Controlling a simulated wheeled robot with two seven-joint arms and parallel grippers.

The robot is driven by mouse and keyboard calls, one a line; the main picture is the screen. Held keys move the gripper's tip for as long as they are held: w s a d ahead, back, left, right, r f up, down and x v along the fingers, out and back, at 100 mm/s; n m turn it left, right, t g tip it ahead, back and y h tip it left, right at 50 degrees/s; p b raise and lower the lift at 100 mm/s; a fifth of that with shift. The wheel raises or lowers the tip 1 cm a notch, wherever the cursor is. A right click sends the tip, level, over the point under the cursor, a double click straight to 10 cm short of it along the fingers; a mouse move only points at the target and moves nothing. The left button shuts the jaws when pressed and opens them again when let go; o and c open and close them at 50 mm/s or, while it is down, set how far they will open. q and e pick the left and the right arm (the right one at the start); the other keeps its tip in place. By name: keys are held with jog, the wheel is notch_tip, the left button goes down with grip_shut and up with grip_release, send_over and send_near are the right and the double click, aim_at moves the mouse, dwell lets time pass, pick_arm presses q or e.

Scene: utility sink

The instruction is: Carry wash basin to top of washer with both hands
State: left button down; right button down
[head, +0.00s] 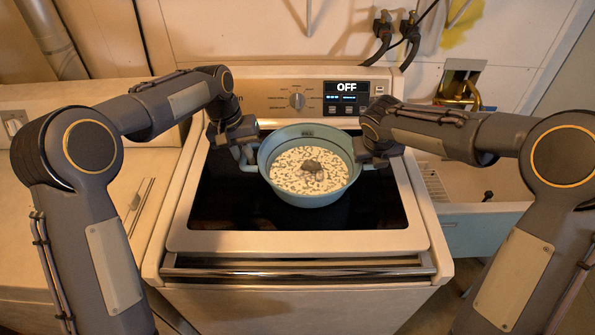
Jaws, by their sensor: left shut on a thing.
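A blue-green round wash basin (312,199) with speckled contents and a dark lump in its middle is upright over the dark top of the washer (370,222). I cannot tell whether its base touches the top. My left gripper (243,153) is at the basin's left side, shut on its left handle. My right gripper (376,161) is at the basin's right side, at the right handle. Its fingers are partly hidden and dark, so I cannot tell whether they are shut.
The washer's control panel (300,97) stands behind the basin, with a display reading OFF. A pale counter (95,105) is on the left. The washer top's front is clear.

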pick_arm(q)
jog(key=shift+a+f, duration=0.1)
jog(key=shift+f, duration=0.15)
pick_arm(e)
jog(key=shift+f, duration=0.25)
pick_arm(q)
jog(key=c, duration=1.4)
grip_release()
pick_arm(e)
jog(key=c, duration=1.4)
grip_release()
pick_arm(q)
jog(key=shift+r, duration=0.1)
pick_arm(e)
jog(key=shift+r, duration=0.15)
pick_arm(q)
notch_tip(320, 180, up, 8)
jog(key=a, duration=0.1)
jog(key=shift+a, duration=0.2)
pick_arm(e)
jog(key=v, duration=1.1)
jog(key=shift+s+r, duration=0.2)
jog(key=shift+r, duration=0.1)
jog(key=shift+a, duration=0.1)
